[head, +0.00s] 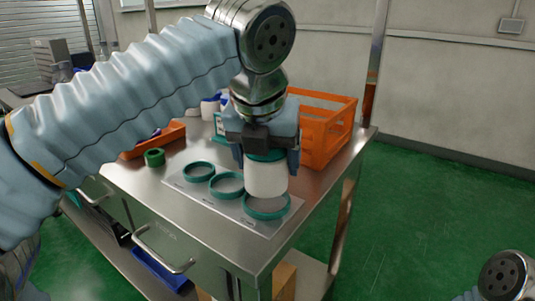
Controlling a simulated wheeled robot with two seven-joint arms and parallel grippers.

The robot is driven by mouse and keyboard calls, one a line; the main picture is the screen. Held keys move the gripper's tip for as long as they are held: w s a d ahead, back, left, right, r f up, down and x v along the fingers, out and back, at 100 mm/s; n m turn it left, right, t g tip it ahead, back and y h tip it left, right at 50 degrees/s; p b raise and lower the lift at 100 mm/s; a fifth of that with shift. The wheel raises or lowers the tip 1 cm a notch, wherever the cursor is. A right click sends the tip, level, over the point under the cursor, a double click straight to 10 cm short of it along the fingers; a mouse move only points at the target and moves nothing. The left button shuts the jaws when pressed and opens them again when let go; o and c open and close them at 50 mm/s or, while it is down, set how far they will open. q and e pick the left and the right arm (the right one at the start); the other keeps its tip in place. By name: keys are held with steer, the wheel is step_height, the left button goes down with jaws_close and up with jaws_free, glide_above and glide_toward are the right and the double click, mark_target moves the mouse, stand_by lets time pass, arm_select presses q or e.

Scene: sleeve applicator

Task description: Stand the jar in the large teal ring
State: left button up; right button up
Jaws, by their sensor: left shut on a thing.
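The jar (266,181) is white with a teal lid and hangs upright below my left gripper (266,158). That gripper points down and is shut on the jar near its lid. The large teal ring (267,214) lies flat on a pale board (225,205) on the steel table. The jar's base overlaps the far part of this ring in the picture and hides some of its far rim. I cannot tell how high the base is above the board. Part of my right arm shows at the lower right, but its gripper is out of the picture.
Two smaller teal rings, a middle one (226,195) and a small one (198,179), lie to the left on the board. A green roll (154,158) and an orange tray (175,133) lie farther left. An orange crate (325,140) stands behind the gripper. The table's right edge is close.

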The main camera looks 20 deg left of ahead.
arm_select(q)
steer(key=shift+f+b, duration=1.05)
steer(key=shift+f, duration=0.75)
steer(key=o, duration=1.2)
steer(key=shift+c, duration=0.2)
step_height(320, 180, up, 5)
steer(key=p, duration=0.5)
steer(key=shift+f, duration=0.15)
steer(key=shift+r+p, duration=0.45)
steer(key=shift+r, duration=1.7)
